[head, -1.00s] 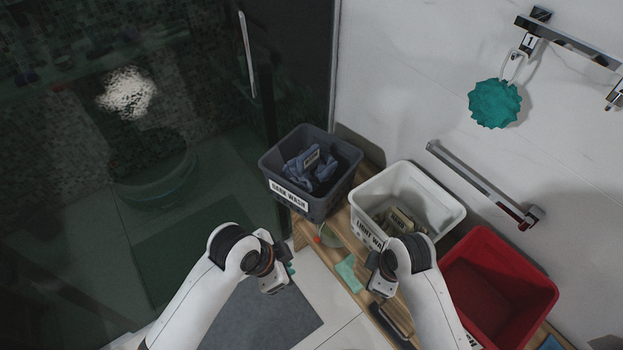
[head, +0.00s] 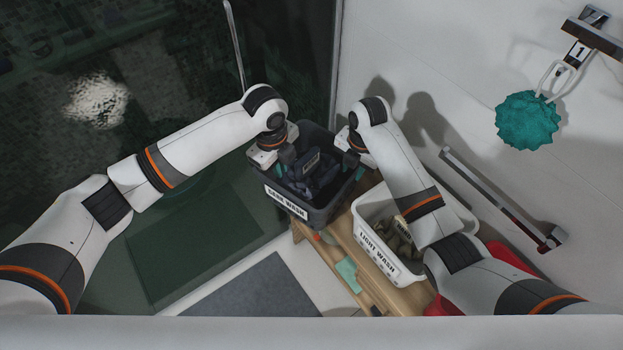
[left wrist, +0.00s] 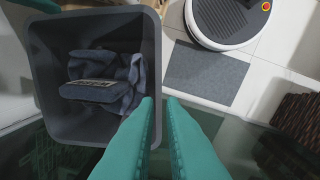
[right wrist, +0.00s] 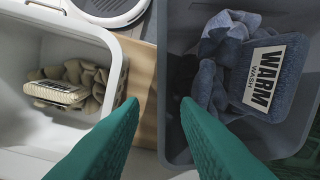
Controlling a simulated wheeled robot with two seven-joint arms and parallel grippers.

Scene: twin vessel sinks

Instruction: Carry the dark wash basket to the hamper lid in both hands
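The dark wash basket (head: 288,203) is a grey bin with blue cloth and a label block inside, standing on the wooden bench. My left gripper (head: 287,160) is over its left side; in the left wrist view its teal fingers (left wrist: 160,101) are slightly apart, one on each side of the basket's wall line. My right gripper (head: 347,155) is at its right side; in the right wrist view its fingers (right wrist: 159,100) are wide apart, with the basket's near wall (right wrist: 166,70) between them. Whether either touches the rim is unclear. The hamper lid cannot be made out.
The white light wash basket (head: 375,259) stands close on the right, under my right arm, with a red bin (head: 515,258) beyond. The glass shower panel (head: 190,60) is left and the wall towel bar (head: 500,200) right. A dark woven object (left wrist: 292,130) shows at the left wrist view's edge.

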